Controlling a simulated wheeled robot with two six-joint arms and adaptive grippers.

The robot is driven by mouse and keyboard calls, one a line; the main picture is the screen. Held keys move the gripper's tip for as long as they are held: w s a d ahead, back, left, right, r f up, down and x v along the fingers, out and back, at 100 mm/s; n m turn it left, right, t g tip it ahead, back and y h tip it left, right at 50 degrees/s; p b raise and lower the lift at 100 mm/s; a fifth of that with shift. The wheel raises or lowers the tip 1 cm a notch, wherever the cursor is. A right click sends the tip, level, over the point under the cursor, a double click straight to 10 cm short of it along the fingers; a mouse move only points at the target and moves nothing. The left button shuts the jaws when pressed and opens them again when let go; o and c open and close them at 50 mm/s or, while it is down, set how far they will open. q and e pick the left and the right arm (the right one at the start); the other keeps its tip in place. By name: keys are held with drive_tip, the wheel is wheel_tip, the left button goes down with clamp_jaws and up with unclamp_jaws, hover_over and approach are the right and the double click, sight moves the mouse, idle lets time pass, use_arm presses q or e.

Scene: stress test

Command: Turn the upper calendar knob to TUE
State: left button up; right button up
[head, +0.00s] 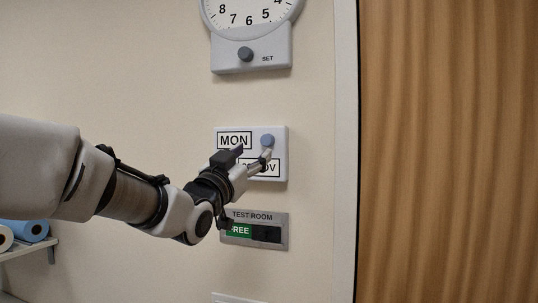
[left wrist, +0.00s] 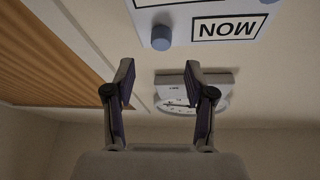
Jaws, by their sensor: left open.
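The calendar panel (head: 282,172) is a light plate on the wall. Its upper window reads MON (head: 234,141), and the lower window is partly covered by my gripper, with OV showing. The upper knob (head: 267,140) is a round blue-grey knob right of MON. In the left wrist view, which is upside down, this knob (left wrist: 161,38) lies above and between my fingertips in the picture. My left gripper (head: 254,152) is open and empty in front of the panel, its fingertips apart from the knob. A second knob (left wrist: 269,1) just shows at the top edge there. My right gripper is not in view.
A wall clock with a SET knob (head: 245,54) hangs above the calendar. A TEST ROOM sign (head: 270,218) with a green FREE slider is close below it. A wooden door (head: 450,150) stands at the right. Blue rolls (head: 32,230) lie on a shelf at lower left.

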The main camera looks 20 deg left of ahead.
sight(266, 142)
use_arm(q)
drive_tip(key=shift+w+a+r, duration=0.15)
drive_tip(key=shift+w+r, duration=0.55)
drive_tip(key=shift+w, duration=0.3)
drive_tip(key=x, duration=0.1)
drive_tip(key=p+x, duration=0.1)
drive_tip(key=x, duration=0.2)
drive_tip(key=shift+w+d+f+p, duration=0.25)
drive_tip(key=shift+w+d+p, duration=0.1)
drive_tip(key=shift+w, duration=0.15)
drive_tip(key=shift+s+a, duration=0.2)
drive_tip(key=shift+s, duration=0.05)
drive_tip(key=shift+d, duration=0.1)
clamp_jaws()
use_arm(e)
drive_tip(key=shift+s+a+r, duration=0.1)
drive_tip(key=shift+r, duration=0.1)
